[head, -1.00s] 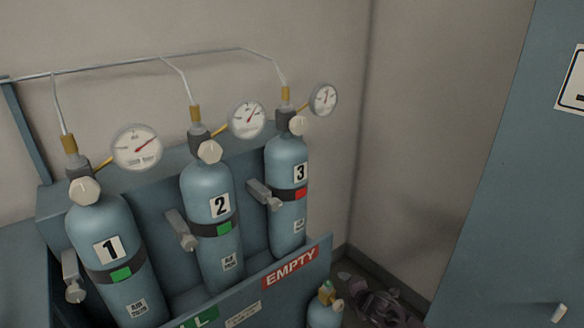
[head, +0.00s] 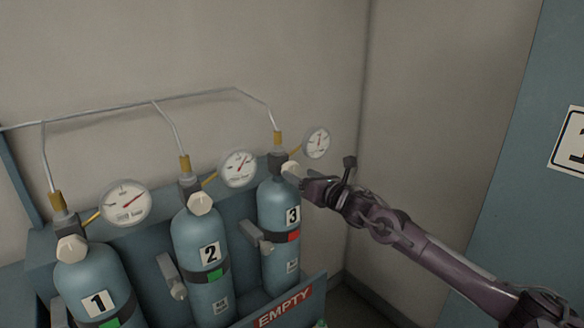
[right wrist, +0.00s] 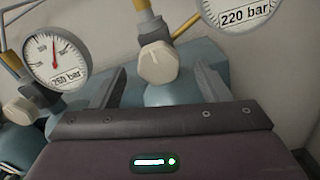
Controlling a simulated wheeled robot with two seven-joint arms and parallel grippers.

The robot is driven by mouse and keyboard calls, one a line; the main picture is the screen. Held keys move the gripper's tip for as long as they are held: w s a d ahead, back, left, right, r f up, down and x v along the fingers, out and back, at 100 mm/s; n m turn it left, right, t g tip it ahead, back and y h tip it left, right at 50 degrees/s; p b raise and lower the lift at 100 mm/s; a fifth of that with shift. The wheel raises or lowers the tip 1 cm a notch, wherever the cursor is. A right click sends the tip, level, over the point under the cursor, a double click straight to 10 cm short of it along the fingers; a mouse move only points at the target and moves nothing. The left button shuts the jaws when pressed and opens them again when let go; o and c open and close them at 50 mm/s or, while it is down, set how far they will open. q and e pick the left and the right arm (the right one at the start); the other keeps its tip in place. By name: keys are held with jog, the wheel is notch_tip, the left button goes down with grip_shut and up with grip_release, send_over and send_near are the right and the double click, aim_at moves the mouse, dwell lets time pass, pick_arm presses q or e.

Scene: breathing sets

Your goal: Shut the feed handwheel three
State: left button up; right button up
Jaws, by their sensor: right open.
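Cylinder 3 (head: 281,232) is a blue bottle with a red tag, at the right end of the rack. Its feed handwheel (head: 290,168) is a cream knob at the neck, and it shows large in the right wrist view (right wrist: 158,63). My right gripper (head: 300,172) has come in from the right beside this handwheel. In the right wrist view its two open fingers (right wrist: 158,82) stand on either side of the knob, apart from it. The pressure gauge of cylinder 3 (head: 317,142) is just behind. My left gripper is not in view.
Cylinders 1 (head: 97,285) and 2 (head: 203,250) stand to the left with their own knobs and gauges. A thin pipe (head: 190,95) runs above. The rack front carries a red EMPTY sign (head: 283,307). A blue cabinet (head: 510,215) stands at the right.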

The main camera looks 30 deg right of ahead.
aim_at(294, 170)
jog(key=w, duration=0.1)
jog(key=w+p, duration=0.1)
jog(key=w, duration=0.1)
jog(key=shift+w+a+r, duration=0.15)
jog(key=shift+a+r, duration=0.1)
jog(key=shift+w+f+p, duration=0.25)
jog(key=shift+w+p, duration=0.15)
jog(key=shift+w, duration=0.45)
jog(key=shift+s, duration=0.1)
jog(key=shift+c, duration=0.6)
jog(key=c, duration=0.8)
jog(key=shift+c, duration=0.2)
